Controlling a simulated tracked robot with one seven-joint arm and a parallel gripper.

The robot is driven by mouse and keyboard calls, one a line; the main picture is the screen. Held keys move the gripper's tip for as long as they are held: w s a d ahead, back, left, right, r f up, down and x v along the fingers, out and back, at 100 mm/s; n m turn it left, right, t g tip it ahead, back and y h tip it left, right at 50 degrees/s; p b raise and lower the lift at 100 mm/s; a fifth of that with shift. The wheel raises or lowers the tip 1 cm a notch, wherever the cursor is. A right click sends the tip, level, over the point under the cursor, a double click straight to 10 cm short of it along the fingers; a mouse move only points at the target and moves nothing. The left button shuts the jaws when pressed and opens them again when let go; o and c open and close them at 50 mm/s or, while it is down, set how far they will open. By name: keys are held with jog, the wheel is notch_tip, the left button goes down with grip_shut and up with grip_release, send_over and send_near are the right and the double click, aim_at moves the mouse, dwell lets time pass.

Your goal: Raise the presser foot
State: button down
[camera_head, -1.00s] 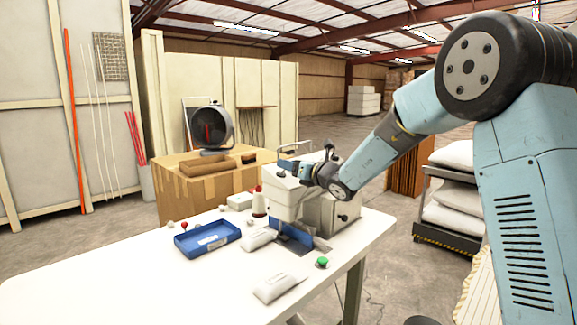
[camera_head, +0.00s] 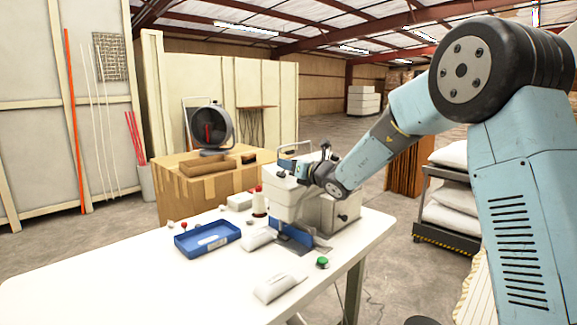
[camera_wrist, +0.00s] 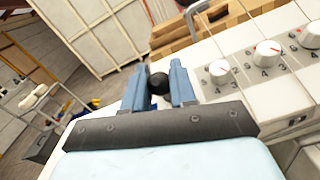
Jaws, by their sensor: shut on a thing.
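The white sewing machine (camera_head: 325,208) stands on the white table, with a blue plate (camera_head: 291,233) low at its front. In the wrist view its white front shows several dials (camera_wrist: 268,54) to the right of my gripper. My gripper (camera_wrist: 158,82) has its two blue fingers shut on a round black knob (camera_wrist: 158,84), which shows between the fingertips. In the head view my gripper (camera_head: 300,171) is at the upper left of the machine head. The knob's lever and the presser foot itself cannot be made out.
A blue tray (camera_head: 207,240), a thread cone (camera_head: 259,205) and small white pillows (camera_head: 279,287) lie on the table (camera_head: 130,285). A green button (camera_head: 322,262) is near the right edge. A cardboard box (camera_head: 190,195) with a fan stands behind; a pillow cart (camera_head: 450,220) stands right.

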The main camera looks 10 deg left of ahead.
jog(key=shift+w+r, duration=0.15)
jog(key=shift+w+a+r+g+h, duration=0.2)
jog(key=shift+g+h, duration=0.15)
jog(key=shift+h, duration=0.15)
jog(key=shift+w+a+r+g+h, duration=0.1)
jog(key=shift+a+g+h, duration=0.05)
jog(key=shift+g+h, duration=0.3)
jog(key=shift+w+a+r+g+h, duration=0.15)
jog(key=shift+a+g+h, duration=0.15)
jog(key=shift+h, duration=0.4)
jog(key=shift+w+a+r+g+h, duration=0.1)
jog(key=shift+a+g+h, duration=0.2)
jog(key=shift+h, duration=0.35)
jog(key=shift+w+a+g+h, duration=0.25)
jog(key=shift+a+g+h, duration=0.2)
jog(key=shift+h, duration=0.35)
jog(key=shift+w+a+g+h, duration=0.3)
jog(key=shift+g+h, duration=0.25)
jog(key=shift+h, duration=0.25)
jog(key=shift+a+g+h, duration=0.15)
jog(key=shift+g+h, duration=0.15)
jog(key=shift+h, duration=0.1)
jog(key=c, duration=1)
grip_release()
jog(key=shift+f, duration=0.1)
jog(key=shift+o, duration=0.2)
jog(key=v, duration=1.3)
jog(key=shift+d+r, duration=0.25)
